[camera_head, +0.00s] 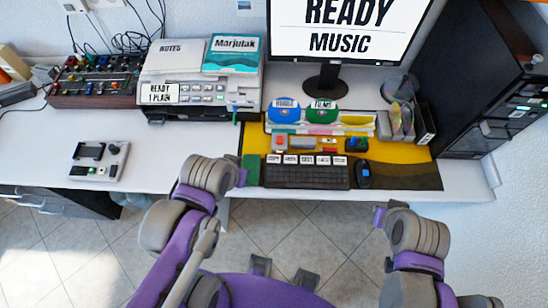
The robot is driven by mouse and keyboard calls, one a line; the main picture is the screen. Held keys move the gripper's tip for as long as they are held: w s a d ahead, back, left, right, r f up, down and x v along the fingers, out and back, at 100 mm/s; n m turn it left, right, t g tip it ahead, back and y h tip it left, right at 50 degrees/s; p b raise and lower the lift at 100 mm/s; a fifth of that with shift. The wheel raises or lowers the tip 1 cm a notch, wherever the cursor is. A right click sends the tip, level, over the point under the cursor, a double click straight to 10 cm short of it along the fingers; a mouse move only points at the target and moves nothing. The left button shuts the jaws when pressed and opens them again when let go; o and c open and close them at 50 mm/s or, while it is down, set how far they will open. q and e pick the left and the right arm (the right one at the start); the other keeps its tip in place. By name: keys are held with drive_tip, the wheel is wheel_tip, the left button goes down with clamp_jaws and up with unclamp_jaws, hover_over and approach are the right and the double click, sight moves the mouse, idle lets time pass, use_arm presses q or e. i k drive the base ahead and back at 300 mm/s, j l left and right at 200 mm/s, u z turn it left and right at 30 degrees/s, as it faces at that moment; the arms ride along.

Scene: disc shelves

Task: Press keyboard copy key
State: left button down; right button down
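The black keyboard (305,177) lies on the yellow and dark desk mat near the desk's front edge. A row of several small white labels (306,160) with dark text runs along its back edge. The text is too small to read, so I cannot tell which key is copy. My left arm reaches up to just left of the keyboard, with its bent joint over the desk's front edge. My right arm stands in front of the desk, to the right of the keyboard.
A dark mouse (362,174) sits right of the keyboard. Behind are a colourful organizer (320,122) and a monitor (340,28) reading "READY MUSIC". A printer (198,83), a mixer (104,80) and a small grey device (99,160) stand left. A black tower (480,75) stands right.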

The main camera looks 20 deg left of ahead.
sight(272, 159)
drive_tip(key=i+l, duration=0.25)
drive_tip(key=l, duration=0.2)
drive_tip(key=i+l, duration=0.25)
drive_tip(key=l, duration=0.2)
drive_tip(key=u, duration=2.25)
